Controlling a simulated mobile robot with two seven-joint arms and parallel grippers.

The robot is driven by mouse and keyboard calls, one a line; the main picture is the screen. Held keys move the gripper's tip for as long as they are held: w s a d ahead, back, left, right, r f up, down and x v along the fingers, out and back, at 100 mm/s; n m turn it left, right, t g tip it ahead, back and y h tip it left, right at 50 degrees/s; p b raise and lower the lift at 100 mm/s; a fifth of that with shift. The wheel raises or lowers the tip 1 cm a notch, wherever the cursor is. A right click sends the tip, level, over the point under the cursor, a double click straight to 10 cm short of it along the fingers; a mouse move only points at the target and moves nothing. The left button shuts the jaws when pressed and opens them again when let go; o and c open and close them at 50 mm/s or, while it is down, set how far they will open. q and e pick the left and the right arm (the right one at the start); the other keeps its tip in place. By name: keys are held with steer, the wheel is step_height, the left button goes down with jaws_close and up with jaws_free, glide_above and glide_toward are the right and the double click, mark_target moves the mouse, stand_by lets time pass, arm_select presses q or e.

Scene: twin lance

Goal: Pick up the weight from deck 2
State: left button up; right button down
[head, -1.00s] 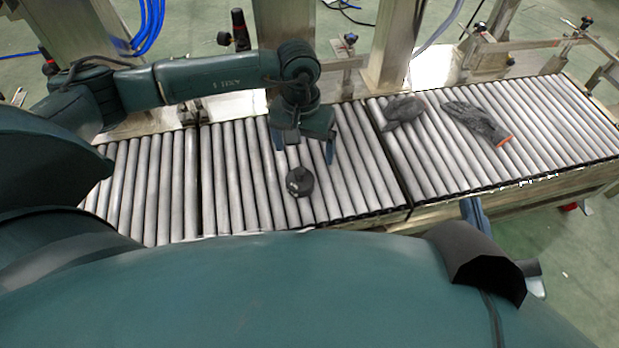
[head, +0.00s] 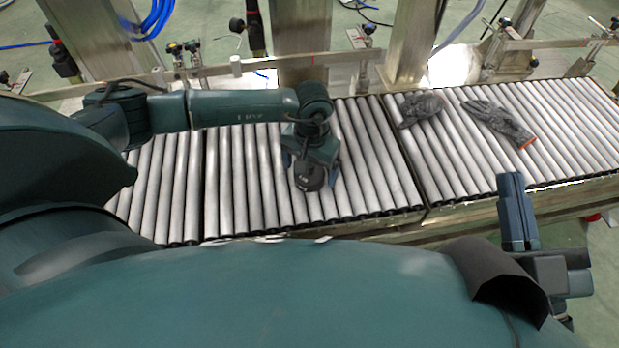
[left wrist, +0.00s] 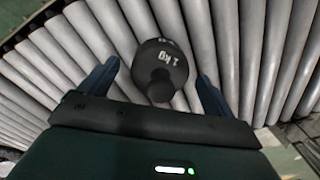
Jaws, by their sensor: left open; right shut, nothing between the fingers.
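The weight (head: 309,180) is a small black round piece with a knob, standing on the rollers of the middle conveyor section. In the left wrist view the weight (left wrist: 160,70) shows a white "1 kg" marking. My left gripper (head: 310,170) is above it, pointing down. In the left wrist view its open fingers (left wrist: 152,88) stand on either side of the weight, with gaps visible on both sides. My right gripper (head: 512,190) is shut and empty at the right, in front of the conveyor's near edge.
The roller conveyor (head: 240,190) runs across the view in sections. Dark gloves (head: 500,122) and another crumpled dark glove (head: 420,108) lie on the right section. Metal posts (head: 302,40) and a rail stand behind the conveyor. The rollers around the weight are clear.

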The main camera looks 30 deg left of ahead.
arm_select(q)
steer(key=shift+f, duration=0.4)
steer(key=shift+c, duration=0.2)
steer(key=c, duration=1.8)
steer(key=shift+w+r, duration=0.1)
steer(key=shift+r, duration=0.15)
